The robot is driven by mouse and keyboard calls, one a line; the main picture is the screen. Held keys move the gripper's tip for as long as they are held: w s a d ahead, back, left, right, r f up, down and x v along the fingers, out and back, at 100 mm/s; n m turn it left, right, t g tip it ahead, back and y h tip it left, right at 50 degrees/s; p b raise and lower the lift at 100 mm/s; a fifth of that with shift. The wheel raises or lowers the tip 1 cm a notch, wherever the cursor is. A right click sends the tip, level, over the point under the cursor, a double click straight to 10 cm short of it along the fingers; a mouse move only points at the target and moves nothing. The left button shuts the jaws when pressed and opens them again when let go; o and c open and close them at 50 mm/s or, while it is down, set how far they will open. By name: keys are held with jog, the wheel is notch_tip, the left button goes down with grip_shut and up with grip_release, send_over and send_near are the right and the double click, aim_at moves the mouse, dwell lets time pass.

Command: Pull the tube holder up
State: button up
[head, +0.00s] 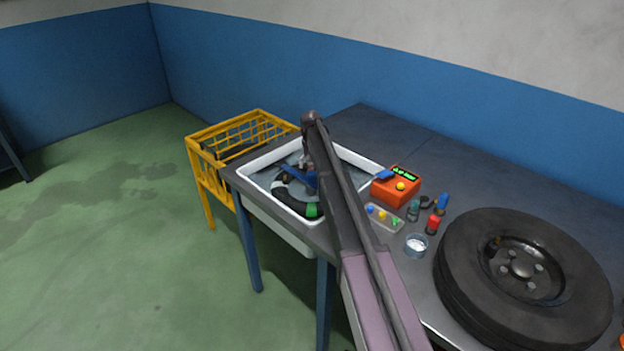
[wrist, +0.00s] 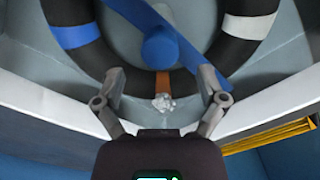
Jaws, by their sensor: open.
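The tube holder is a blue bar with a round blue knob (wrist: 160,51), lying across a black inner tube (wrist: 90,62) in the basin. The tube has blue and white bands in the wrist view and a green band in the head view. The holder shows small in the head view (head: 311,180), partly hidden by my arm. My gripper (wrist: 163,80) is open, its fingers spread on either side of the knob and the brown strip below it, touching neither as far as I can tell. In the head view, my arm mostly hides the gripper over the basin.
The white basin (head: 262,212) is set in the left end of the dark table (head: 390,130). A yellow wire basket (head: 225,130) stands behind left. An orange box (head: 396,187), several small items and a wheel (head: 480,290) lie to the right.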

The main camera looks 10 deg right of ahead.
aim_at(311, 172)
jog(key=shift+f+b, duration=1.8)
jog(key=shift+f, duration=0.25)
grip_shut()
notch_tip(311, 172, up, 8)
jog(key=p, duration=0.8)
jog(key=shift+w+f, duration=0.1)
